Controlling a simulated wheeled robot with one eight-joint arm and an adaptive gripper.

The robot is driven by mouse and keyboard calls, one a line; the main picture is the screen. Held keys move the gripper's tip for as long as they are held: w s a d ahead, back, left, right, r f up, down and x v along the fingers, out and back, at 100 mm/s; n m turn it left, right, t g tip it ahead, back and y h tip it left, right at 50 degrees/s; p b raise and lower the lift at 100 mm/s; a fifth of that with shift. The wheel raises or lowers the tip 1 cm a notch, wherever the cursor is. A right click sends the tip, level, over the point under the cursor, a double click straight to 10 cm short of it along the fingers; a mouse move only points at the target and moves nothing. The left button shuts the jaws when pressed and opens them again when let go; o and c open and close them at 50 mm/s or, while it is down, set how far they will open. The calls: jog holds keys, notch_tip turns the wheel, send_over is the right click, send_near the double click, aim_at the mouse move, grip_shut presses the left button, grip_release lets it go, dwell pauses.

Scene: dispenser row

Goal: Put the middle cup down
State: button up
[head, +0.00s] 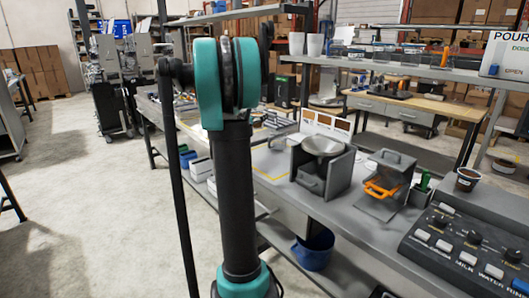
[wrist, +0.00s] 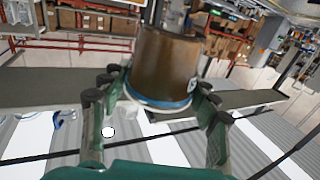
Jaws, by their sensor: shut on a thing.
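A brown cup (wrist: 165,65) with a pale, blue-edged rim is between the fingers of my gripper (wrist: 155,92) in the wrist view. The fingers close on it from both sides. Bright ceiling panels fill the lower part of that view, so the picture seems inverted; the cup's rim end points to the picture's bottom. What lies under the cup cannot be told. In the head view my arm stands in front and my gripper and the held cup do not show.
The grey counter (head: 275,188) holds a metal hopper unit (head: 322,165), a grey stand with an orange handle (head: 382,188), another cup with dark contents (head: 467,179) and a button panel (head: 465,250). Two white cups (head: 314,45) stand on the upper shelf. A blue bucket (head: 313,250) is below.

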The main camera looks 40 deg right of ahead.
notch_tip(320, 180, down, 16)
jog(key=shift+f, duration=0.2)
dwell(0.4)
jog(key=shift+f, duration=0.15)
jog(key=o, duration=1.4)
